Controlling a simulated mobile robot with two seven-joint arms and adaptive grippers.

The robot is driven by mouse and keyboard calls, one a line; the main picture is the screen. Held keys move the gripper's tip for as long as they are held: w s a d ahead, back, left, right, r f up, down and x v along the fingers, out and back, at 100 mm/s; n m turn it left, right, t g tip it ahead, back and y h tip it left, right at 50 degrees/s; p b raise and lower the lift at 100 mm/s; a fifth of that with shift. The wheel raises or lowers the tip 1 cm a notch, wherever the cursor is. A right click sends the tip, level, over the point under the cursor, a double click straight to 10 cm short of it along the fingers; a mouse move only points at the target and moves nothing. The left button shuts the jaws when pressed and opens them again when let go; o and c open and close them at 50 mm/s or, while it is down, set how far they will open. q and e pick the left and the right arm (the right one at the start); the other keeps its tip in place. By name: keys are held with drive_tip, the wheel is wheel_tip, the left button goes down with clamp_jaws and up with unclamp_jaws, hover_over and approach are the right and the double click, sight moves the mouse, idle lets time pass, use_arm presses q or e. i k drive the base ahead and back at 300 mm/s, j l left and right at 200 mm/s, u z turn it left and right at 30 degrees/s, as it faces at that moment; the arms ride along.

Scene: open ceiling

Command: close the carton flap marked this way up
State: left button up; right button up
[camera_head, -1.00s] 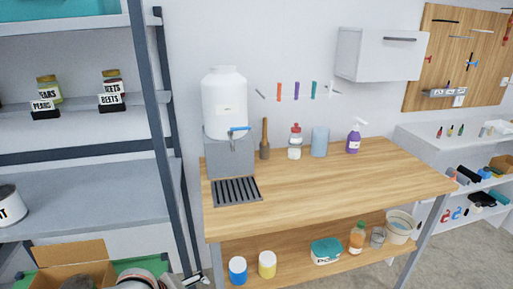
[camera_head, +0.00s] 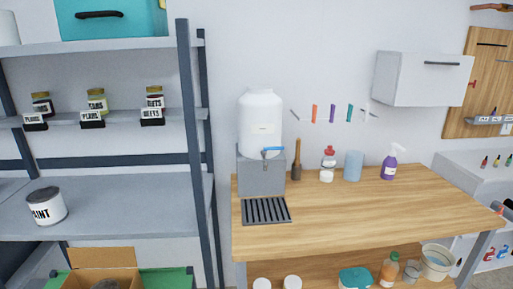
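A brown cardboard carton (camera_head: 80,281) shows at the bottom left, cut off by the lower picture edge. Its back flap (camera_head: 102,257) stands up, and the top looks open. No writing on the flap is readable from here. A dark rounded shape sits at the carton's opening at the very bottom edge; I cannot tell what it is. Neither of my grippers is in view.
The carton is at a green surface (camera_head: 170,279) below a grey shelf rack (camera_head: 120,205) holding jars and a paint can (camera_head: 45,206). A rack post (camera_head: 193,130) stands between it and the wooden workbench (camera_head: 360,215) with a white dispenser (camera_head: 261,125).

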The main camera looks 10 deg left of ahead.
sight(123, 256)
drive_tip(key=u, duration=1.65)
drive_tip(key=i+j, duration=0.15)
drive_tip(key=j, duration=0.25)
drive_tip(key=i+j+z, duration=0.1)
drive_tip(key=j, duration=0.25)
drive_tip(key=i+j, duration=0.2)
drive_tip(key=j, duration=0.2)
